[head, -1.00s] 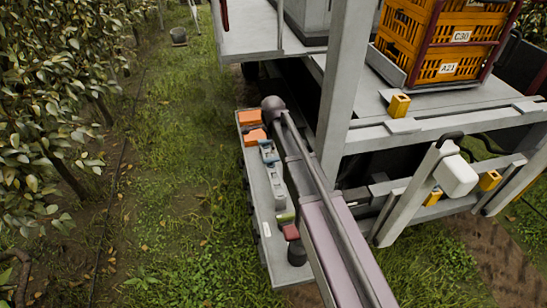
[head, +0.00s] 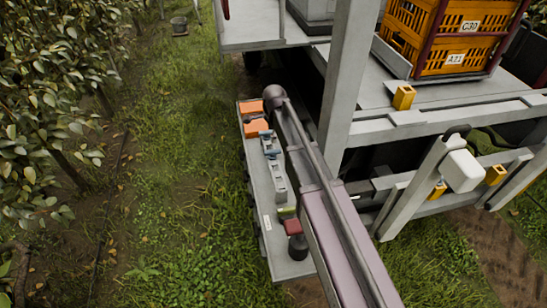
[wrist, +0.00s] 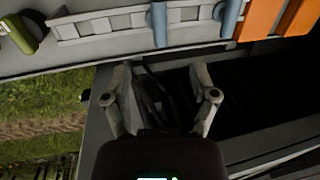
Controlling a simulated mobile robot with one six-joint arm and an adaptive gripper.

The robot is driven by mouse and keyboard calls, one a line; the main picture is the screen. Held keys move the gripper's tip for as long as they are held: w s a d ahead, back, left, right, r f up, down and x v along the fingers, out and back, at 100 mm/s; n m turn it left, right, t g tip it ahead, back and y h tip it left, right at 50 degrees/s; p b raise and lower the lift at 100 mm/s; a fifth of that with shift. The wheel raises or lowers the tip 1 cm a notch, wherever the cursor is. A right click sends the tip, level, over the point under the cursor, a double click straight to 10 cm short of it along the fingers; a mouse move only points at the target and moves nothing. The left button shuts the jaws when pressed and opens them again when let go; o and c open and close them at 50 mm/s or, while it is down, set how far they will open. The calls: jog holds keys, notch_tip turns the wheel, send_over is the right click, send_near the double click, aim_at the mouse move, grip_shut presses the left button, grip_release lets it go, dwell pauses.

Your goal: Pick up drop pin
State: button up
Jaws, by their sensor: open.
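My gripper (wrist: 160,78) is open and empty in the wrist view, its two fingers apart below the edge of a grey shelf (wrist: 55,65). A pale slotted rack (wrist: 105,24) on that shelf lies just ahead of the fingertips. Two blue pieces (wrist: 159,22) (wrist: 229,16) stand at the rack. I cannot tell for certain which item is the drop pin. In the head view the rack (head: 277,178) and a blue piece (head: 267,138) lie on the long shelf (head: 284,268), left of my arm. The gripper is hidden there.
Orange blocks (head: 254,128) sit at the shelf's far end, and red (head: 293,227) and dark (head: 298,247) pieces at its near end. A green piece (wrist: 19,34) shows left in the wrist view. A grey post (head: 347,80) and platform stand right. Grass (head: 185,200) is open left.

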aim_at(272, 151)
jog(key=shift+w+a+f+b, duration=0.1)
jog(key=shift+w+f+b, duration=0.15)
jog(key=shift+f+b, duration=0.95)
jog(key=shift+w+a+f+b, duration=0.1)
jog(key=shift+w+f+b, duration=0.1)
jog(key=shift+f+b, duration=1)
jog(key=shift+w+f+b, duration=0.25)
jog(key=shift+f+b, duration=0.8)
jog(key=shift+f, duration=0.3)
jog(key=shift+f, duration=0.1)
jog(key=shift+w+f+b, duration=0.25)
jog(key=shift+f+b, duration=1)
jog(key=shift+b, duration=0.05)
jog(key=shift+w+f+b, duration=0.2)
jog(key=shift+f+b, duration=1)
jog(key=shift+b, duration=0.1)
grip_shut()
